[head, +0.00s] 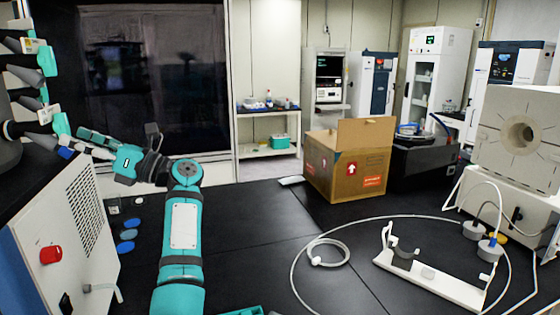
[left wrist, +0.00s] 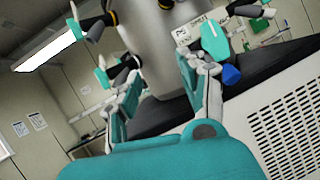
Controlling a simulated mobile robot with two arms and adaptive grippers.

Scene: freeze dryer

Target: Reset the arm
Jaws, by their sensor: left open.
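My left arm reaches up from the bottom of the head view and bends left. Its teal gripper (head: 77,142) is open beside the freeze dryer's valves at the left edge. In the left wrist view, the fingers (left wrist: 157,60) are spread in front of the freeze dryer's grey metal drum (left wrist: 165,45), with nothing seen held between them. A teal valve with a blue tip (left wrist: 231,74) is close to the right finger; whether they touch I cannot tell. My right gripper is not in view.
The freeze dryer's white vented housing (head: 75,235) with a red knob (head: 50,254) stands at left. A cardboard box (head: 345,165) stands at the back of the black bench. A white stand (head: 435,283) and looped tubing (head: 330,252) lie at right. The bench middle is clear.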

